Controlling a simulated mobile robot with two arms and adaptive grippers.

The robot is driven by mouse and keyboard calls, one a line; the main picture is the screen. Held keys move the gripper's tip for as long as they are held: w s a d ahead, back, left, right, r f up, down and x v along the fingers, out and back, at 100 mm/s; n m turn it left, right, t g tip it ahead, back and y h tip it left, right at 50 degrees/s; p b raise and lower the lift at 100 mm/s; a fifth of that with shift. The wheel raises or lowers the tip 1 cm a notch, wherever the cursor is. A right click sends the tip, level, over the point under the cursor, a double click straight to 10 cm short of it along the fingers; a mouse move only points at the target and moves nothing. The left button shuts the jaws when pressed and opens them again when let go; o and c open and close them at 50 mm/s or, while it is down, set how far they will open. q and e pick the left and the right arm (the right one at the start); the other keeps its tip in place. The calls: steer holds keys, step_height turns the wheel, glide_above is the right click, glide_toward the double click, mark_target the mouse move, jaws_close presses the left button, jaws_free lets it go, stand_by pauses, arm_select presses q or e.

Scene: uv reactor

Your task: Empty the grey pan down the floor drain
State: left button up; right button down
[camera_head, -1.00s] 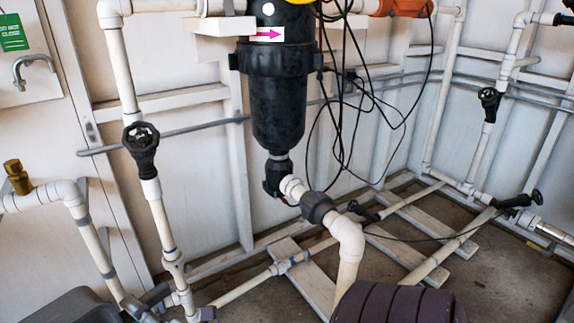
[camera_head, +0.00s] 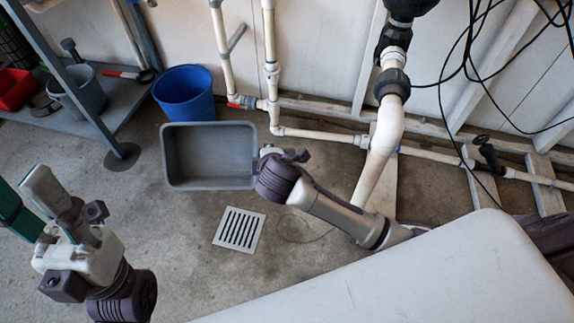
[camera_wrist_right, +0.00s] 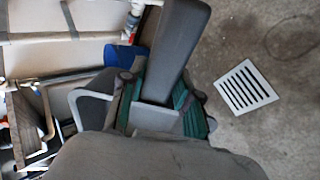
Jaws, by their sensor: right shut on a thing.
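The grey pan (camera_head: 205,185) is a rectangular tub in the middle of the head view, with its inside facing the camera. I cannot tell what is in it, or whether it touches the floor. My right gripper (camera_head: 262,158) is shut on its right side. In the right wrist view, the green-padded fingers (camera_wrist_right: 160,105) are around the grey pan wall (camera_wrist_right: 185,45). The floor drain (camera_head: 239,229), a pale slotted square, lies below and right of the pan; it also shows in the wrist view (camera_wrist_right: 245,87). My left gripper (camera_head: 24,192) is open and empty at the lower left.
A blue bucket (camera_head: 184,94) stands just behind the pan. A shelf (camera_head: 115,100) at the upper left holds a grey bucket (camera_head: 78,92) and a red bin (camera_head: 16,88). White pipes (camera_head: 320,135) run behind and right of the pan. The floor around the drain is clear.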

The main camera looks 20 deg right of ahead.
step_height(320, 180, down, 7)
steer(key=s+d+m+g+y, duration=0.2)
steer(key=m+g, duration=0.2)
steer(key=g, duration=0.5)
steer(key=shift+s+d+m+y+p, duration=0.2)
steer(key=shift+d+m+y+p, duration=0.05)
steer(key=shift+m+y+p, duration=0.1)
